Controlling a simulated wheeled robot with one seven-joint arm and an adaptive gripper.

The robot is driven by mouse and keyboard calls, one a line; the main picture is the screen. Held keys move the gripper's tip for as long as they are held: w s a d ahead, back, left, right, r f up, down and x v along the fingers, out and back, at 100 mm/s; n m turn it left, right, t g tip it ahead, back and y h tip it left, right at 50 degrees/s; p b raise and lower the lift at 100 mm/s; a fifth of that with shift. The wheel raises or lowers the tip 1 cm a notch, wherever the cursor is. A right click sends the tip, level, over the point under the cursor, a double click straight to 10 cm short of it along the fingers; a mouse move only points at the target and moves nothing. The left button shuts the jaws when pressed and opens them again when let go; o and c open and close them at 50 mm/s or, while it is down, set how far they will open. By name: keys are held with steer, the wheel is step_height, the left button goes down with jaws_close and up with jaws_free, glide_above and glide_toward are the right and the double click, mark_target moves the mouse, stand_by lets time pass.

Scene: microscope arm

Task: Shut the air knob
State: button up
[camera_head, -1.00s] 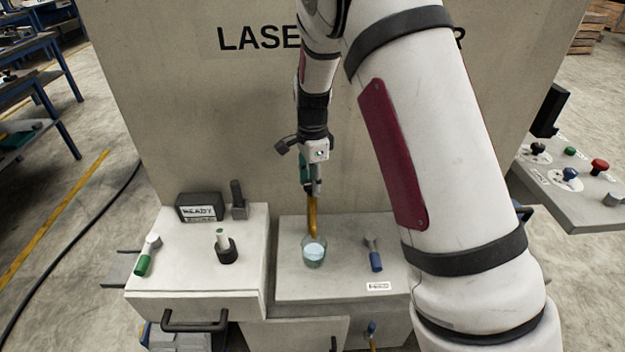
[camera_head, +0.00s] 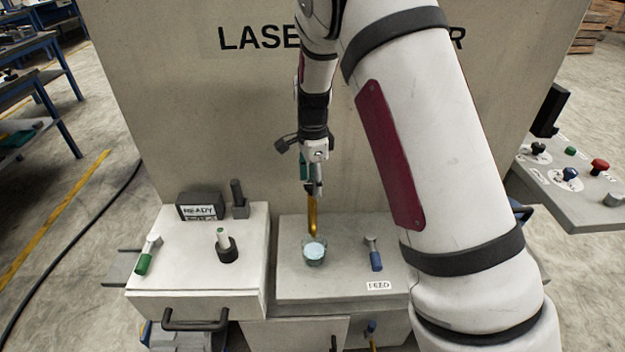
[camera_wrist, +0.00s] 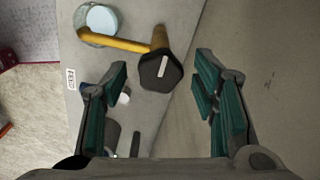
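A black faceted knob (camera_wrist: 161,72) with a white line on its face sits on a yellow pipe (camera_wrist: 118,41) in the wrist view. No air label is readable on it. The pipe also shows in the head view (camera_head: 312,215), curving down to a clear cup (camera_head: 314,251). My gripper (camera_wrist: 162,84) is open, its green-padded fingers apart with nothing between them. The knob lies ahead of the fingertips, between their lines, and appears apart from them. In the head view my gripper (camera_head: 315,187) hangs just above the pipe and hides the knob.
The right block has a blue-handled lever (camera_head: 375,255) and a FEED label (camera_head: 379,285). The left block carries a READY box (camera_head: 201,207), a green-handled lever (camera_head: 147,255) and a black-based knob (camera_head: 226,246). A control panel (camera_head: 570,195) stands at right. A tall grey wall rises behind.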

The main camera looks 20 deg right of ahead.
step_height(320, 180, up, 12)
stand_by(0.6)
